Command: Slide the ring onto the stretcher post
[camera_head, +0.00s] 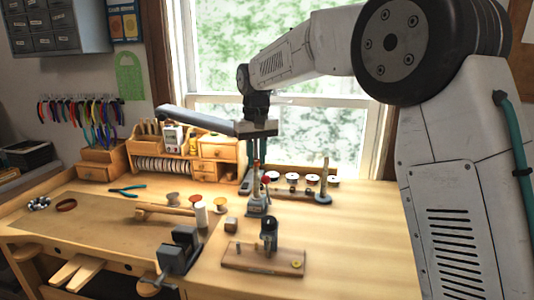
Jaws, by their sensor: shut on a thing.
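My gripper (261,170) reaches down from the arm at the middle of the bench, its two dark teal fingers pointing downward. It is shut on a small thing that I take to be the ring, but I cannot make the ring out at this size. A grey upright tool with a slim post and a red-knobbed lever, likely the ring stretcher (258,204), stands directly below and in front of the fingers. The fingers overlap its upper part in the picture. I cannot tell whether the ring is around the post, above it or beside it.
A tapered post on a dark base (324,183) and several round pots (308,179) stand to the right. A wooden block with a dark tool (268,239) and a vise (179,250) are in front. A wooden organizer (190,153) stands behind left. The right bench top is clear.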

